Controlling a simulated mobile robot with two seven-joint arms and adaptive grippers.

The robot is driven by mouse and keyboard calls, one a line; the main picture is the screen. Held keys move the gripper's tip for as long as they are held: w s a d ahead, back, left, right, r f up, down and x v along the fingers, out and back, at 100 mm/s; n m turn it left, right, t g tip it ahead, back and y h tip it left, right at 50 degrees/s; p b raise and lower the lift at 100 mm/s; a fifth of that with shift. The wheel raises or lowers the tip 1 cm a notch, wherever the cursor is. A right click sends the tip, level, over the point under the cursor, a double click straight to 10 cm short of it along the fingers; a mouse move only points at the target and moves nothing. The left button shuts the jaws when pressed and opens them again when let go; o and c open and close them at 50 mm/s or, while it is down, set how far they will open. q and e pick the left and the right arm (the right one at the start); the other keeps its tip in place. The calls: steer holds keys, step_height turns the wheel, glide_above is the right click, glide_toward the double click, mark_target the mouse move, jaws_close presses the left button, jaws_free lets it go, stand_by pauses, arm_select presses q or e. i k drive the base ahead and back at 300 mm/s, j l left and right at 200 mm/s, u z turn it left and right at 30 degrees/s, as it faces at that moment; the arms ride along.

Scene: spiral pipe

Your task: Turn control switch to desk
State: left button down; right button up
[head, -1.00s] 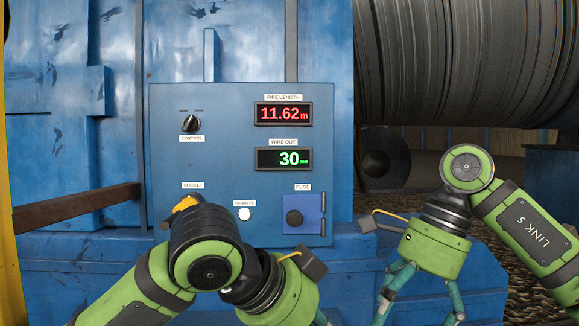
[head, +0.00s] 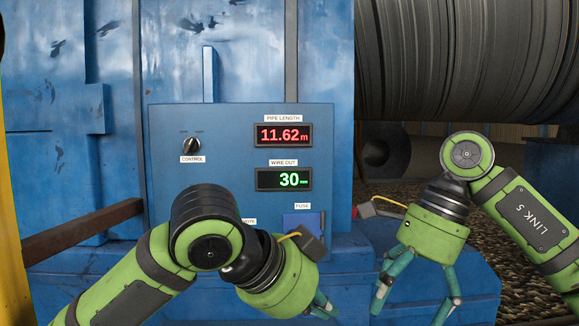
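The control switch (head: 192,146) is a small dark knob with a light pointer mark, above its "CONTROL" label at the upper left of the blue panel (head: 225,135). Two small position labels sit above it, too small to read. My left gripper (head: 322,308) is at the bottom centre, below and right of the switch and well apart from it. Only part of its fingers shows, so its opening is unclear. My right gripper (head: 408,312) hangs at the lower right with its fingers spread open and empty, far from the switch.
The panel also carries a red "PIPE LENGTH" display (head: 284,135) at 11.62 m and a green "WIRE OUT" display (head: 284,179) at 30. My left arm covers the socket area and part of the fuse box (head: 300,222). A large dark ribbed pipe (head: 465,60) fills the upper right.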

mark_target(191, 145)
steer(key=k, duration=1)
